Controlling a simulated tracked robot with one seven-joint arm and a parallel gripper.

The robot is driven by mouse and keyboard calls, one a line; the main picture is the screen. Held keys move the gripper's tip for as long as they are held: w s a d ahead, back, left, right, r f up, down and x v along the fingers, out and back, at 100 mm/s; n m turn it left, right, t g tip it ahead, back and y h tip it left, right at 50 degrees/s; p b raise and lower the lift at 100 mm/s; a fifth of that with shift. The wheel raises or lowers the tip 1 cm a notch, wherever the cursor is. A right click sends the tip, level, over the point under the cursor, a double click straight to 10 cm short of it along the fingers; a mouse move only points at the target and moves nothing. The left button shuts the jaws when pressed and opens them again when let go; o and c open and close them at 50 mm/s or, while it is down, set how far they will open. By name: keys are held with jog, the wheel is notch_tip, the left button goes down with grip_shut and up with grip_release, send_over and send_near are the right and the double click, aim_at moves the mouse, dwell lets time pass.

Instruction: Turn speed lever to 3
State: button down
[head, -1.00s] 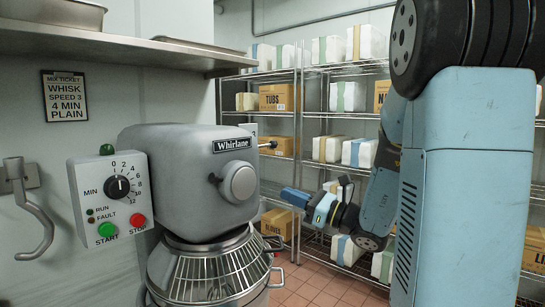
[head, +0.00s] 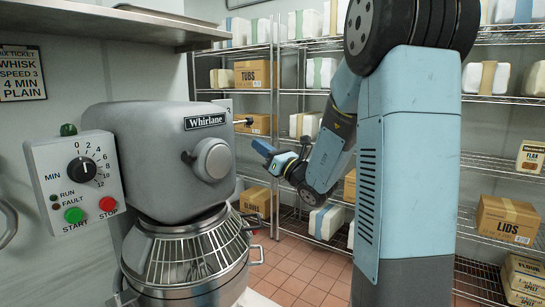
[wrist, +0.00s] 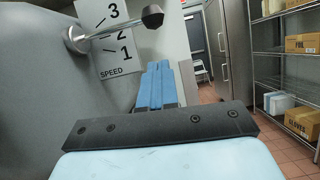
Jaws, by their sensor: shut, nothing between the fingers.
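The grey Whirlane mixer (head: 160,150) stands left of centre in the head view. Its speed lever (head: 245,121), a thin rod with a dark knob, sticks out of its right side. In the wrist view the lever (wrist: 115,28) crosses the white speed plate (wrist: 122,62), marked 1, 2 and 3 upward. The rod crosses between the 2 and 3 in the picture; its exact setting is unclear from this angle. My gripper (head: 260,146) has blue fingers, shut and empty, just below and right of the lever, apparently apart from it. The fingers (wrist: 157,68) show below the lever in the wrist view.
A control box (head: 75,180) with a timer dial and buttons is on the mixer's left. The wire-guarded bowl (head: 185,262) sits below the head. A wall ticket (head: 22,74) reads whisk, speed 3. Wire shelves (head: 490,160) with boxes stand behind. Tiled floor (head: 290,270) shows between.

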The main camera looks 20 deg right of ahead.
jog(key=shift+w+a+r, duration=0.1)
jog(key=shift+w+r, duration=0.1)
jog(key=shift+r, duration=0.4)
jog(key=shift+w+a+r, duration=0.1)
jog(key=shift+w+r, duration=0.15)
jog(key=shift+r, duration=0.4)
jog(key=shift+w+a+r, duration=0.1)
jog(key=shift+w+r, duration=0.1)
jog(key=shift+r, duration=0.4)
jog(key=r+n+g+y, duration=0.1)
jog(key=n, duration=0.1)
jog(key=r+n+g+y, duration=0.1)
jog(key=r+n, duration=0.1)
jog(key=n, duration=0.1)
jog(key=r+n+g+y, duration=0.1)
jog(key=n, duration=0.1)
jog(key=shift+d+r+n, duration=0.2)
jog(key=shift+r+n, duration=0.1)
